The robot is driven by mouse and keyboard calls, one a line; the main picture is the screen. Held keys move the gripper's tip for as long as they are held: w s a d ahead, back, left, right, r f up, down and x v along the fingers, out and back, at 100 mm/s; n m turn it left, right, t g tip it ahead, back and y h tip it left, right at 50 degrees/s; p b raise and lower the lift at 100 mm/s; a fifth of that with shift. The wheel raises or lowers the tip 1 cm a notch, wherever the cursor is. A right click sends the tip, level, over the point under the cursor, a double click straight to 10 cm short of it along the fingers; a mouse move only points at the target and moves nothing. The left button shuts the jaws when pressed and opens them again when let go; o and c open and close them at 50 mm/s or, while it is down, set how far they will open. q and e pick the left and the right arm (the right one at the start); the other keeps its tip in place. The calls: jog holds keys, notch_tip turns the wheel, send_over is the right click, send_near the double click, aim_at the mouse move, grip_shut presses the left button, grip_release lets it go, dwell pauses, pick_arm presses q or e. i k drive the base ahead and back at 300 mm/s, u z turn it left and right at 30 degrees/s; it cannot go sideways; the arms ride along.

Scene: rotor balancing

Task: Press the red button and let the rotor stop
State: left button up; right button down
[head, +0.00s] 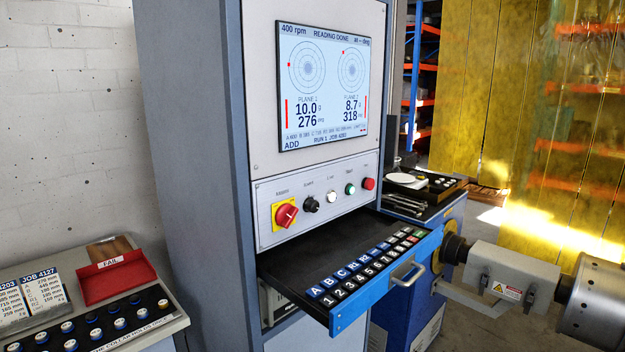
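The red button (369,183) is a small round red cap at the right end of the white control panel (318,200), under the screen. Nothing touches it or covers it. A green button (350,188) sits just left of it. The screen (321,85) reads 400 rpm and READING DONE, with 10.0 g at 276 deg and 8.7 g at 318 deg. A grey metal cylinder (597,305), perhaps the rotor, is cut off at the right edge; whether it turns cannot be told. Neither gripper is in view.
A red rotary switch (286,215) and a black knob (311,204) share the panel. An open drawer (340,318) with a lettered and numbered keyboard juts out below. A red tray (117,277) marked FAIL stands at lower left. A yellow curtain (475,85) hangs behind.

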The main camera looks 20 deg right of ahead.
aim_at(369, 185)
jog(key=z, duration=0.1)
jog(key=i, duration=0.95)
jog(key=z, duration=0.55)
